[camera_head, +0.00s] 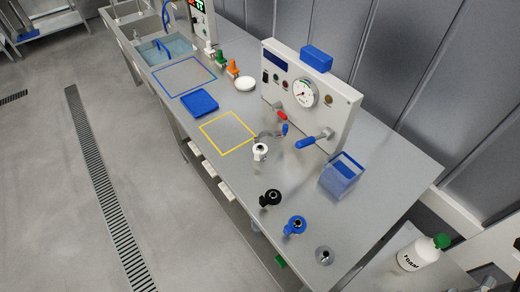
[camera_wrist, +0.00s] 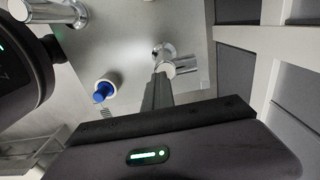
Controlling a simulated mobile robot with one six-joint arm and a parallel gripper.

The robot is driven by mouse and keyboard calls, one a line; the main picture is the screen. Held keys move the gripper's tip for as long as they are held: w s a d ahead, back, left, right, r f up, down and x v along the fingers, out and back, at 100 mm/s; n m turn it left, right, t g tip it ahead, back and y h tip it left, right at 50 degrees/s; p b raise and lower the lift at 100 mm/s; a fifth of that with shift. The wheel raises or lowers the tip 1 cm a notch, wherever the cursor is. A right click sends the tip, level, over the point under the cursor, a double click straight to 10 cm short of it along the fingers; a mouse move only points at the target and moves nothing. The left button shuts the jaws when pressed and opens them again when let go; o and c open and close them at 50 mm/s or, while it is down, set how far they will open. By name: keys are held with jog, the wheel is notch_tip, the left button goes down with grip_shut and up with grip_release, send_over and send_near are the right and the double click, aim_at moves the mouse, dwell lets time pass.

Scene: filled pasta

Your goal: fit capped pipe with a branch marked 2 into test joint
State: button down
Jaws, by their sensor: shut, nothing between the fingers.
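The arm does not show in the head view.
A yellow-outlined square (camera_head: 228,133) on the bench is empty. A blue tray (camera_head: 200,103), a clear blue bin (camera_head: 342,174) and a white bottle (camera_head: 424,252) stand around. A blue-and-white round piece (camera_wrist: 105,91) lies left of my fingers in the wrist view.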

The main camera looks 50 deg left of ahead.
jog(key=shift+a+r, duration=0.15)
jog(key=c, duration=1.7)
grip_release()
jog(key=shift+w+r, duration=0.1)
jog(key=shift+w, duration=0.05)
